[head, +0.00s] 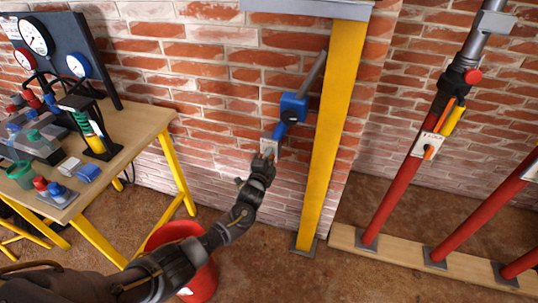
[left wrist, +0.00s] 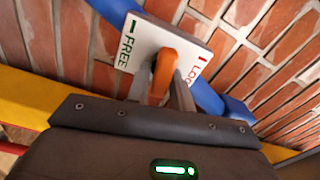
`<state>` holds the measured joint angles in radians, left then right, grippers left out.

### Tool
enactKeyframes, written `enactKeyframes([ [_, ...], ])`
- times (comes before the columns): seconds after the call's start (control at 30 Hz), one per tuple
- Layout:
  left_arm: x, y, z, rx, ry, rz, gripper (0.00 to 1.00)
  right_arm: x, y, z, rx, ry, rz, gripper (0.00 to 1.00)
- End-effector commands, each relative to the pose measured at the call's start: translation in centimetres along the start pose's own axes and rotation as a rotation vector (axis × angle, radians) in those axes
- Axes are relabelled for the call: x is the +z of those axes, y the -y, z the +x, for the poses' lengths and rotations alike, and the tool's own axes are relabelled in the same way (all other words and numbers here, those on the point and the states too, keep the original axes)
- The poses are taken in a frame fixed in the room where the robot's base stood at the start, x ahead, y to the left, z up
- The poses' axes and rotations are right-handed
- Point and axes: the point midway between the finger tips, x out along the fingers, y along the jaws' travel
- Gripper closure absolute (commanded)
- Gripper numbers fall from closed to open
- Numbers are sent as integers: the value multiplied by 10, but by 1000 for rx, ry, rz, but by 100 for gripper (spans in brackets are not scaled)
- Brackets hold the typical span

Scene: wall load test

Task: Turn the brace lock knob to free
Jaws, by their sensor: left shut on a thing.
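The orange lock knob (left wrist: 164,70) stands on a white plate (left wrist: 186,42) in the left wrist view. The plate has a green FREE label on the left and a red, partly covered LOCK label on the right. The knob's visible top lies between the labels. My left gripper (left wrist: 161,92) is shut on the knob, a finger on either side. In the head view my left gripper (head: 268,158) is at the plate (head: 270,146), hiding the knob. My right gripper is out of view.
The yellow post (head: 333,120) stands just right of the brace, against the brick wall. A workbench (head: 135,135) with gauges is at the left. A red bucket (head: 204,280) stands below my left arm. Red slanted props (head: 400,190) with another lock plate (head: 428,145) are at the right.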

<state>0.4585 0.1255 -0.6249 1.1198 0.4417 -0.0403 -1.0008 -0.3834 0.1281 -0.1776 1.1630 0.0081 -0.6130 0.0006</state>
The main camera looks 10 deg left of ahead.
Motion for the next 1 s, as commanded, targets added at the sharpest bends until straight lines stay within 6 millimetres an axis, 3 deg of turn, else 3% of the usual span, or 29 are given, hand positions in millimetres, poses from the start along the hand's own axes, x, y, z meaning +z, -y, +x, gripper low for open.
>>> enactKeyframes([
  [0.4, 0, -2, 0, 1, 0, 184, 100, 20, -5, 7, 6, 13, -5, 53],
  [0.97, 0, -3, 0, 0, 0, 208, 100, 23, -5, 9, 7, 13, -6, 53],
  [1.0, 0, -3, 0, 0, 0, 208, 74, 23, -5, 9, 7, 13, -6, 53],
])
